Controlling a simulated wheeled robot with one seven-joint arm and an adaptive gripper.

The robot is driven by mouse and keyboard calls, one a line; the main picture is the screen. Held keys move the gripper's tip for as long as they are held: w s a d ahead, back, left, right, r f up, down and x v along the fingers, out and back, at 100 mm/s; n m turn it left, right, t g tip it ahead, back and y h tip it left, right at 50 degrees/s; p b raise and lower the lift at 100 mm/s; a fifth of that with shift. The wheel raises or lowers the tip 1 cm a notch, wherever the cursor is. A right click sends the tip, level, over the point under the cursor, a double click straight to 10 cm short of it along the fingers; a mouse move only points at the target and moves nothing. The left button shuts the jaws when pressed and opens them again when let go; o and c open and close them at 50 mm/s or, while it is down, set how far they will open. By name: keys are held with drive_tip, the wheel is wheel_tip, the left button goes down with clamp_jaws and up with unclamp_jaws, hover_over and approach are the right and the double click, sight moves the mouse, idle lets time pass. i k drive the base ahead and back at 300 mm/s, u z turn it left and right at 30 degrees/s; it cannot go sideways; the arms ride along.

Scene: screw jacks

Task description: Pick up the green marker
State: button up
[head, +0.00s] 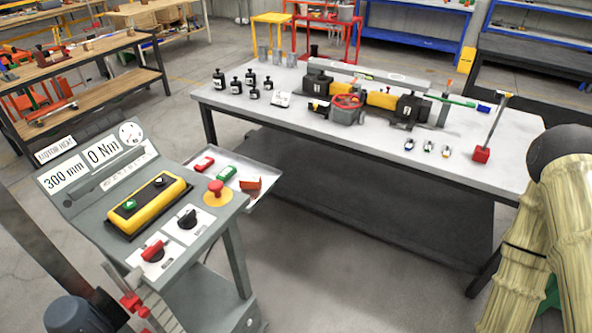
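No thing is plainly readable as a green marker. A small green block-like piece (227,173) lies in the grey tray (263,157) beside the control console, between a red piece (204,164) and an orange-red piece (250,183). My arm, in a tan sleeve, fills the lower right. My gripper is not in the picture.
The control console (150,200) stands at the left front, with a red stop button (215,188). The grey table (240,112) holds a screw-jack machine (370,95), several black weights (250,77) and a red-based stand (481,154).

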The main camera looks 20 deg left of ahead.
sight(229, 171)
drive_tip(key=z, duration=1.05)
drive_tip(key=i, duration=1.6)
drive_tip(key=u, duration=2.85)
